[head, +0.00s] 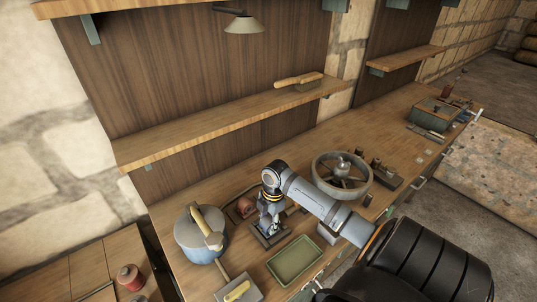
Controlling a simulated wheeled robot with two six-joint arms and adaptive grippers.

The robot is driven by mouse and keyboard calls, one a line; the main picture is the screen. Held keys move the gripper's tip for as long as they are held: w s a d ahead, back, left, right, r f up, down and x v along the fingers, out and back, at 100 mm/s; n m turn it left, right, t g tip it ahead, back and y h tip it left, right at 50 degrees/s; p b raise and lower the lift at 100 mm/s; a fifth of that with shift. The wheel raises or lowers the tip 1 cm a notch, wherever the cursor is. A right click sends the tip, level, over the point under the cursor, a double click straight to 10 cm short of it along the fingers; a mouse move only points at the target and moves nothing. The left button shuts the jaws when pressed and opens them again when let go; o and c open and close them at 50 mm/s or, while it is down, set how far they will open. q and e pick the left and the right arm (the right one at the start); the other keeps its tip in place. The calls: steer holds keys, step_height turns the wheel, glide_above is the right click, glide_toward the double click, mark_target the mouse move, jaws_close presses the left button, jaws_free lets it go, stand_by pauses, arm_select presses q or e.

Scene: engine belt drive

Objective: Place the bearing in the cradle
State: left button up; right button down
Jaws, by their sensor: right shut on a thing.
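My right gripper (269,226) points down over the bench just behind the green tray, with its arm coming in from the right. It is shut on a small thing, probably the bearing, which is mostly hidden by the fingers. A dark grey flat block (262,242) lies directly under the fingertips; it may be the cradle. I cannot tell whether the held thing touches it. My left gripper is not in view.
A green tray (296,279) stands in front of the gripper. A blue-grey drum (192,240) with a pale-handled tool stands left. A reddish part (244,207) lies behind. A spoked wheel (361,189) stands right. A toolbox (430,116) is at the far end.

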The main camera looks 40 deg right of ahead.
steer(key=shift+s+r, duration=0.15)
steer(key=shift+s, duration=0.1)
steer(key=c, duration=1.1)
jaws_free()
steer(key=shift+d, duration=0.1)
steer(key=o, duration=0.3)
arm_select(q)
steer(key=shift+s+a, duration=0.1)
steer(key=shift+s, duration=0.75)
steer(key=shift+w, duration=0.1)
